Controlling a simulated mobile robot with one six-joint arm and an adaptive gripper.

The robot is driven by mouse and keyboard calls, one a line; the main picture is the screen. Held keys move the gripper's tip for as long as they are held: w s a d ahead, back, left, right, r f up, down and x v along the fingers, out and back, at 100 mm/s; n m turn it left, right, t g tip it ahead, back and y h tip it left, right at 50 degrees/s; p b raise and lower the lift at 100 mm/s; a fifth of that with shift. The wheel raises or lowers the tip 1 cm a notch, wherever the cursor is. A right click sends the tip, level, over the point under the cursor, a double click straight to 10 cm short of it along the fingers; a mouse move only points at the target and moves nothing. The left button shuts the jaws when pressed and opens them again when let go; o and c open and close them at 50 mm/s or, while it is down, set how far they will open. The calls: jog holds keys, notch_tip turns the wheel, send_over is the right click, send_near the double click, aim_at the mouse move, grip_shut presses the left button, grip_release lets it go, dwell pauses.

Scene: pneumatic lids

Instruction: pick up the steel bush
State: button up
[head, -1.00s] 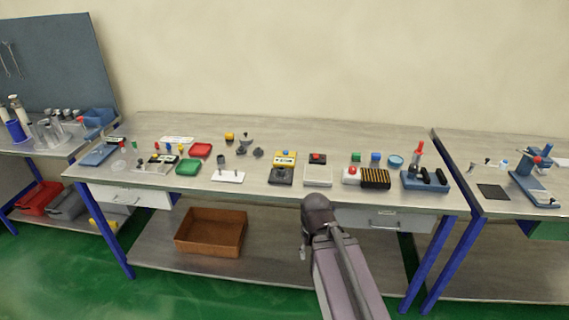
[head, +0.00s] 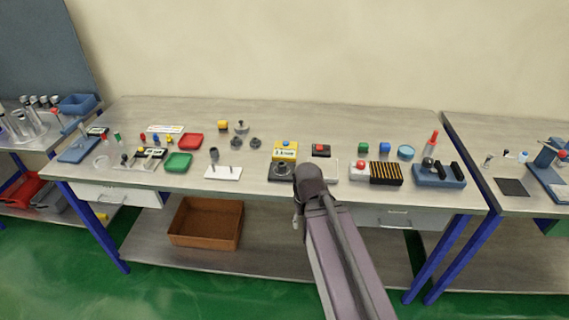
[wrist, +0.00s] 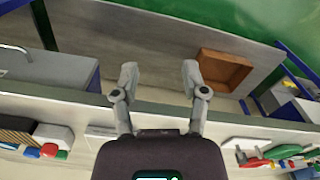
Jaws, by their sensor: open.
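A small dark grey upright cylinder (head: 214,155), which looks like the steel bush, stands on the middle bench in the head view. It is just behind a white plate with pins (head: 223,172). The dark end of my arm is in front of the bench's front edge, to the right of the cylinder; the fingers are hidden there. In the wrist view my gripper (wrist: 159,70) is open, its two fingers wide apart with nothing between them.
Dark grey knob-like parts (head: 236,143), a red tray (head: 190,141) and a green tray (head: 178,162) are around the cylinder. A yellow-and-black box (head: 285,151) stands to its right. An orange-brown bin (head: 207,240) is on the lower shelf. The bench's back strip is mostly clear.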

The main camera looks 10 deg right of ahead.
jog(key=shift+a, duration=0.35)
jog(key=o, duration=0.5)
jog(key=shift+a, duration=0.1)
jog(key=shift+c, duration=0.2)
jog(key=shift+w+r, duration=0.2)
jog(key=shift+w, duration=0.15)
notch_tip(320, 180, up, 11)
jog(key=n+p, duration=0.1)
jog(key=p, duration=1.1)
send_over(282, 167)
jog(key=w, duration=0.3)
jog(key=shift+s+a+r, duration=0.1)
jog(key=shift+s, duration=0.15)
jog(key=shift+b, duration=0.3)
notch_tip(282, 167, down, 9)
jog(key=b, duration=0.8)
jog(key=shift+r, duration=0.2)
